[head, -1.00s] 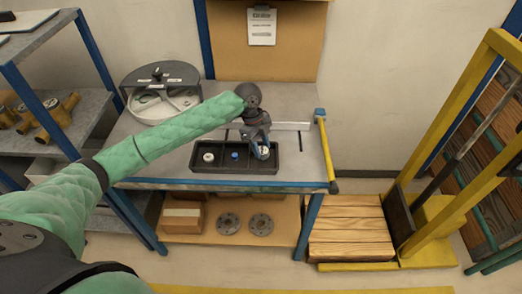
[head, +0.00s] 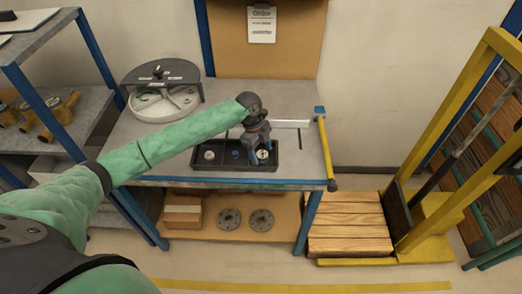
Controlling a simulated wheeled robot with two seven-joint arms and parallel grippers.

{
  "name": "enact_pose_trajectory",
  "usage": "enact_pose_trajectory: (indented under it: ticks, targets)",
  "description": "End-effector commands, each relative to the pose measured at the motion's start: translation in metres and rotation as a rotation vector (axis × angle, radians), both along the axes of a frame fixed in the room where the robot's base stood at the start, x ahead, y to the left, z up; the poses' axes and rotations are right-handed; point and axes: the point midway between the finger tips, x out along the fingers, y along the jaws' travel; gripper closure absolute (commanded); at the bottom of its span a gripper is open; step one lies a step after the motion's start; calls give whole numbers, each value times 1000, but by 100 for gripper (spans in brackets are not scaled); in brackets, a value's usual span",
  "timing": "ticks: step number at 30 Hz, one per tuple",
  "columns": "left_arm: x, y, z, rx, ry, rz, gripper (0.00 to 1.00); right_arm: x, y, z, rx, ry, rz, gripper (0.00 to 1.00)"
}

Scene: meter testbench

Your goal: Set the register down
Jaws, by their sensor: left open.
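A black tray (head: 285,165) with several compartments lies along the front of the workbench. A small round register with a pale face (head: 263,155) sits in its right part. My left gripper (head: 262,150) is over that spot, pointing down, open, with its fingers close around or just above the register. Whether they touch it I cannot tell. A white round piece (head: 209,155) sits in the left compartment and a small blue piece (head: 235,155) in the one beside it. My right gripper is not in view.
A grey round divided container (head: 165,100) with a dark half cover stands at the bench's back left. A yellow-and-blue bar (head: 325,145) runs along the bench's right edge. A shelf with brass fittings (head: 50,112) stands left. A yellow frame (head: 445,150) stands right.

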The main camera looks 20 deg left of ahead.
Motion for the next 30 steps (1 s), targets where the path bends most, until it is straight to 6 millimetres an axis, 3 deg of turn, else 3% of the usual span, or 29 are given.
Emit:
enact_pose_trajectory:
  ticks: [7,10,24,30]
  targets:
    - [2,3,10,-1,-3,0,34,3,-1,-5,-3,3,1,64]
    - [3,7,24,1,-5,0,34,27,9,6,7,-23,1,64]
    - [10,24,90,0,-3,0,34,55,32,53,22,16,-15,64]
    - [11,28,109,0,-1,0,34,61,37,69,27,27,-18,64]
